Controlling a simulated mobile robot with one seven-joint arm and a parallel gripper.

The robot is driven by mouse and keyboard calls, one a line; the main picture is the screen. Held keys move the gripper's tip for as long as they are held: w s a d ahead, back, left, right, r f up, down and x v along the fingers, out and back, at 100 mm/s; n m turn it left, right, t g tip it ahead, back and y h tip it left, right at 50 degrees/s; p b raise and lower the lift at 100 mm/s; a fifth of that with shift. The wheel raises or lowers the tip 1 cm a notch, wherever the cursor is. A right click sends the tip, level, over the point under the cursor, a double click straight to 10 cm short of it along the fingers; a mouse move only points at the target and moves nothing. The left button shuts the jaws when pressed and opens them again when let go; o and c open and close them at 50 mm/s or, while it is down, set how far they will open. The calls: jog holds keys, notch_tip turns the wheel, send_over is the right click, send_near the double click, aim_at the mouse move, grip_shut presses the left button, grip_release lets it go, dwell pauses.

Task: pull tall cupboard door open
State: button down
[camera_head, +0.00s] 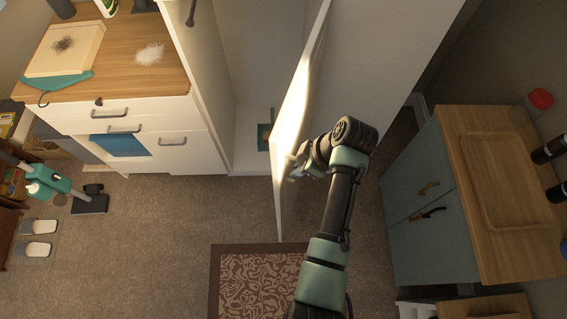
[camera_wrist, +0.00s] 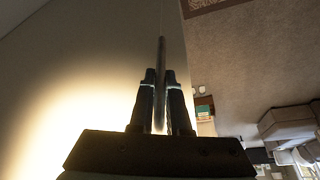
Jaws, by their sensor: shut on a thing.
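The tall cupboard (camera_head: 262,60) stands at the top middle of the head view with its pale interior showing. Its door (camera_head: 301,92) is swung out from the body and seen nearly edge-on, with a bright patch of light on it. My gripper (camera_head: 291,166) is at the door's right face, low in the picture. In the wrist view my gripper (camera_wrist: 160,82) has its two fingers on either side of a long dark bar handle (camera_wrist: 161,48), shut on it. The door panel (camera_wrist: 85,60) fills the left of that view. The fingertips are small in the head view.
A white counter (camera_head: 165,115) with drawers adjoins the cupboard at left. A blue-grey cabinet (camera_head: 415,220) with a wooden top stands at right. A patterned rug (camera_head: 255,285) lies on the floor below the door. A small teal item (camera_head: 264,133) shows inside the cupboard.

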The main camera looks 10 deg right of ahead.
jog(key=shift+s+d, duration=0.25)
jog(key=shift+d, duration=0.4)
jog(key=shift+s+d, duration=0.2)
jog(key=shift+d, duration=0.45)
jog(key=shift+s+d, duration=0.25)
jog(key=shift+d, duration=0.4)
jog(key=c, duration=0.9)
grip_release()
jog(key=shift+p+v, duration=0.65)
jog(key=shift+v, duration=5.85)
jog(key=shift+a, duration=0.1)
